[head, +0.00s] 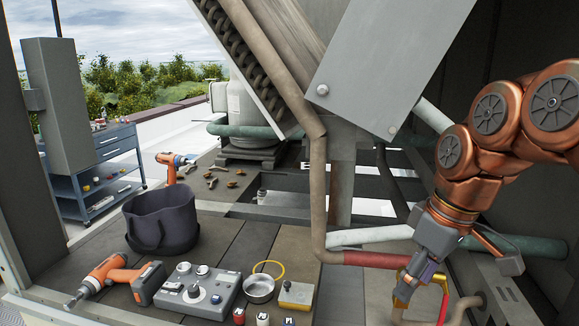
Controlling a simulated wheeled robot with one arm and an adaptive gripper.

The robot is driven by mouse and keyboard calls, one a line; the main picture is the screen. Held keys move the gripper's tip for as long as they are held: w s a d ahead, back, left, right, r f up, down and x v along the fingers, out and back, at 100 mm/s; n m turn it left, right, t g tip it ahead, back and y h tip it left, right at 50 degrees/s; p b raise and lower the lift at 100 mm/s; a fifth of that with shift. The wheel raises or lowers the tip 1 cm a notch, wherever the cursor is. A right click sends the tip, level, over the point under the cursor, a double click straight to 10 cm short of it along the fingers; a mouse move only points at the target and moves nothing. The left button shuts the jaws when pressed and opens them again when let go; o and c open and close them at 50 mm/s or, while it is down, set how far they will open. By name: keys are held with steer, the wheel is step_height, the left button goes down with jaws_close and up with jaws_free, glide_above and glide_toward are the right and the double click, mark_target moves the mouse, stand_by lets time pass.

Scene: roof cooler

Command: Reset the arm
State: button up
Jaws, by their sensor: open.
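My arm comes in from the right edge, copper-coloured, and bends down at the lower right. My gripper (424,290) points downward there, with yellow-orange fingers spread apart. No object shows between the fingers. It hangs to the right of the work surface (222,240), in front of the pipes. What lies directly below the fingertips is cut off by the lower edge of the picture.
Pipes (372,236) and a grey panel (385,65) crowd the space left of my arm. A blue cart (95,170) stands outside.

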steer(key=s+a+f+m+g+h, duration=0.1)
steer(key=s+f+m, duration=0.6)
steer(key=s+f, duration=1.1)
steer(key=shift+s+a+f+m+g+h, duration=0.15)
steer(key=shift+s+a+m+g+h, duration=0.35)
steer(key=shift+g, duration=0.4)
